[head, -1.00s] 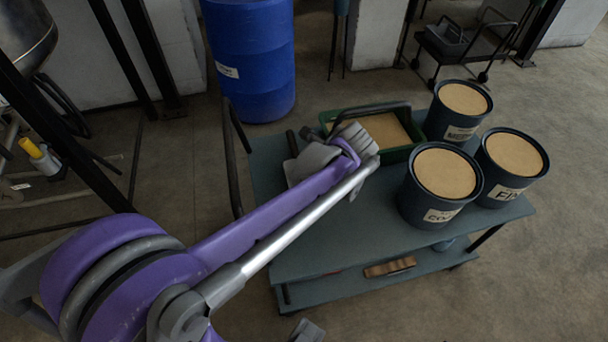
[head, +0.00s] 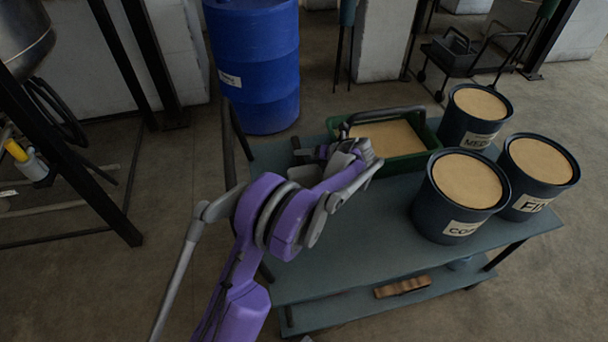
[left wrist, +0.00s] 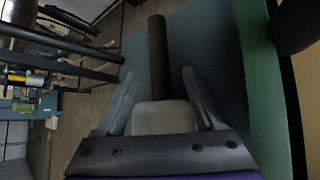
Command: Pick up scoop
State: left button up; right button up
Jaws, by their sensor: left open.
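The scoop lies on the cart top, left of the green tray. In the left wrist view its dark round handle (left wrist: 157,50) points away from me, and its pale grey body (left wrist: 163,118) lies nearest the gripper palm. My left gripper (left wrist: 160,78) is open, with one finger on each side of the scoop and gaps still showing. In the head view my left gripper (head: 318,152) is over the scoop by the tray's left side. It hides much of the scoop; part of the grey body (head: 302,174) shows. My right gripper is not in view.
The green tray (head: 407,165) of tan grain is close to my left gripper. Dark buckets labelled COARSE-like (head: 440,215), FINE-like (head: 522,190) and MEDIUM-like (head: 465,128) stand on the right of the cart (head: 350,245). A blue drum (head: 255,65) stands behind. The cart's front top is clear.

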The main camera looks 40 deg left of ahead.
pick_arm(q)
jog(key=b+x, duration=0.1)
jog(key=x, duration=0.5)
jog(key=shift+r, duration=0.1)
grip_shut()
